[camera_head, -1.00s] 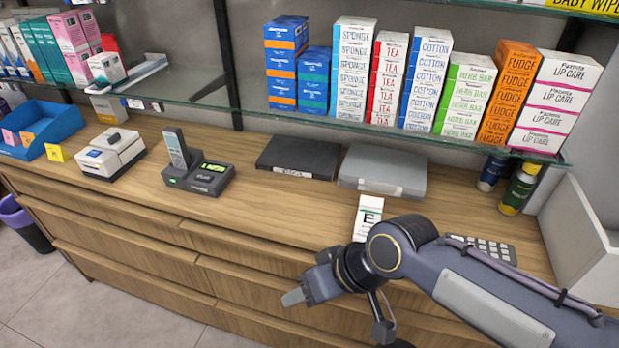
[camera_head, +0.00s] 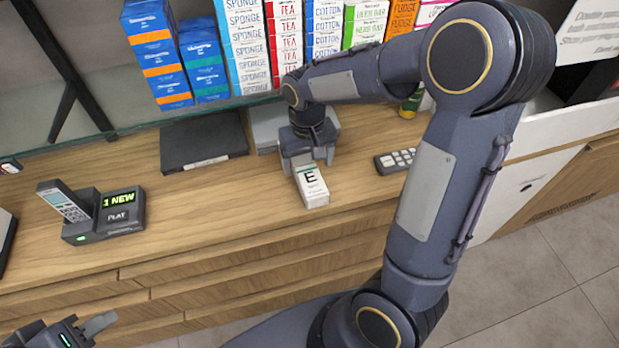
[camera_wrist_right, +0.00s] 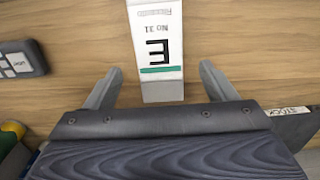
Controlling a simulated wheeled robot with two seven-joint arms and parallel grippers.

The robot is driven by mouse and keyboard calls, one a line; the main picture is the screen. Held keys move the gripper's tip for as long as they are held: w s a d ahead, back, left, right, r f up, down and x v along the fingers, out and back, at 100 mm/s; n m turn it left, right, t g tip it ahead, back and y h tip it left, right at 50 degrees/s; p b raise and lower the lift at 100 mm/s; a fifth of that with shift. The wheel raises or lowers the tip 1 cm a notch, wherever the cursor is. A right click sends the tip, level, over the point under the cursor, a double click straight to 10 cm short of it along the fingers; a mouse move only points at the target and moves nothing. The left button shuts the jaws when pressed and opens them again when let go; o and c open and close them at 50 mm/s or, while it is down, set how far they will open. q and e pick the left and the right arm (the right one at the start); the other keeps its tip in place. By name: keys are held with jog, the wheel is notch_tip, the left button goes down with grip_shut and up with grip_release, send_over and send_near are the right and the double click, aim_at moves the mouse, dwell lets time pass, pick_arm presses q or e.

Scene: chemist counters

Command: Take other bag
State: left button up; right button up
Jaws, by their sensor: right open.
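A white packet marked with a large black E (camera_head: 311,186) lies on the wooden counter. It also shows in the right wrist view (camera_wrist_right: 159,45), with a green stripe near its close end and its far end cut off. My right gripper (camera_head: 309,166) is open at the packet's back end. In the wrist view its two fingers (camera_wrist_right: 161,70) stand on either side of the packet, with a gap on both sides. My left gripper (camera_head: 88,332) is at the lower left corner in the head view, partly cut off, in front of the drawers. No other bag is clear in view.
A black flat case (camera_head: 203,141) and a grey one (camera_head: 268,126), partly behind my arm, lie behind the packet. A phone in its dock (camera_head: 103,215) is to the left. A keypad (camera_head: 394,161) is to the right. The glass shelf of boxes (camera_head: 140,118) hangs above.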

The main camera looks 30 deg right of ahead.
aim_at(307, 171)
jog(key=f, duration=0.5)
jog(key=shift+w+d+f+p, duration=0.1)
jog(key=shift+w+p, duration=0.2)
jog(key=shift+p, duration=0.05)
jog(key=shift+c, duration=0.5)
jog(key=c, duration=1)
jog(key=shift+c, duration=0.2)
jog(key=shift+r, duration=0.2)
